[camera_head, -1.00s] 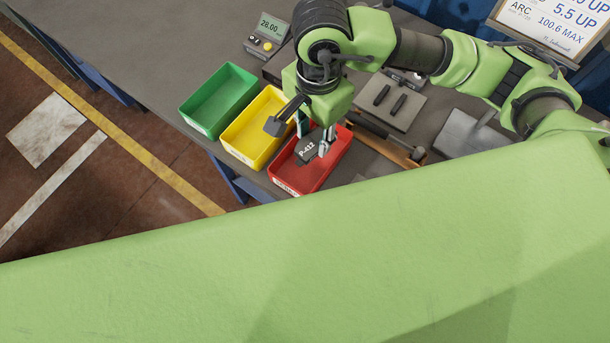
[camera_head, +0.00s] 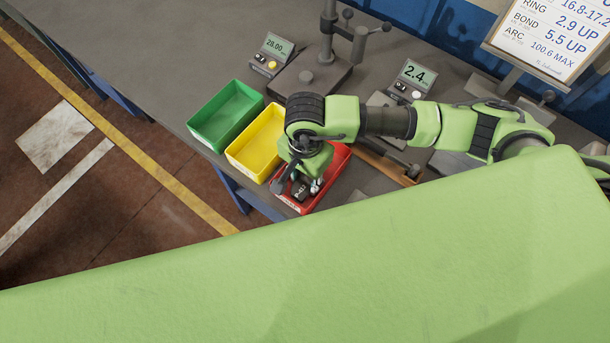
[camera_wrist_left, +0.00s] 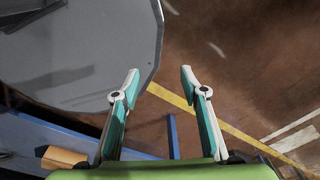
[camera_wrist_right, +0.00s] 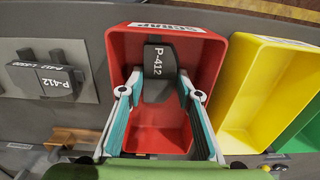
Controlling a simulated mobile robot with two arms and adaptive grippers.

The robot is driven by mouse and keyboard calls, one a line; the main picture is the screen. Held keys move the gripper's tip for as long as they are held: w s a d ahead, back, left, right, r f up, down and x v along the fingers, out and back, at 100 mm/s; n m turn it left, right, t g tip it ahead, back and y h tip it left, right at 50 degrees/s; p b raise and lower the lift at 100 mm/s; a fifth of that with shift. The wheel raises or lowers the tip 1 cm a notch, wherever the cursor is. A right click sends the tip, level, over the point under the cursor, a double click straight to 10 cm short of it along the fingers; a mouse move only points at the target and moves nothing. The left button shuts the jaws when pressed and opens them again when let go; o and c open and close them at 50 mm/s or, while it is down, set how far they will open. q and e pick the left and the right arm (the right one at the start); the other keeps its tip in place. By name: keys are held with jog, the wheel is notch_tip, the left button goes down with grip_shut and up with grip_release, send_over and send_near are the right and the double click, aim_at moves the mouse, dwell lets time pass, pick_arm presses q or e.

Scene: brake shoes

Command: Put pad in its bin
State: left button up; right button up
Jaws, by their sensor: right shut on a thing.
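The dark grey pad marked P-412 (camera_wrist_right: 158,68) is between the fingers of my right gripper (camera_wrist_right: 160,78), which is shut on it. The pad is within the outline of the red bin (camera_wrist_right: 208,48), labelled SCRAP, in the right wrist view. In the head view the pad (camera_head: 299,189) shows low at the red bin (camera_head: 343,157), under my right gripper (camera_head: 309,184). Whether it touches the bin floor is hidden. My left gripper (camera_wrist_left: 160,74) is open and empty, away from the bins.
A yellow bin (camera_wrist_right: 252,85) and a green bin (camera_wrist_right: 304,132) stand beside the red one. Another P-412 part (camera_wrist_right: 45,80) lies on a grey plate at left. A gauge stand (camera_head: 318,72) and displays (camera_head: 414,75) stand behind. A grey rounded surface (camera_wrist_left: 85,60) is near my left gripper.

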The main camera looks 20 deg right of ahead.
aim_at(305, 183)
pick_arm(q)
jog(key=shift+w, duration=0.2)
pick_arm(e)
jog(key=shift+f, duration=0.15)
jog(key=o, duration=1.1)
jog(key=shift+c, duration=0.2)
pick_arm(q)
jog(key=shift+w+f, duration=0.15)
jog(key=shift+w, duration=0.25)
jog(key=shift+d, duration=0.1)
pick_arm(e)
jog(key=shift+r, duration=0.25)
pick_arm(q)
jog(key=shift+s+f+b, duration=0.1)
jog(key=shift+f+b, duration=0.85)
jog(key=shift+b, duration=0.15)
pick_arm(e)
notch_tip(305, 183, up, 12)
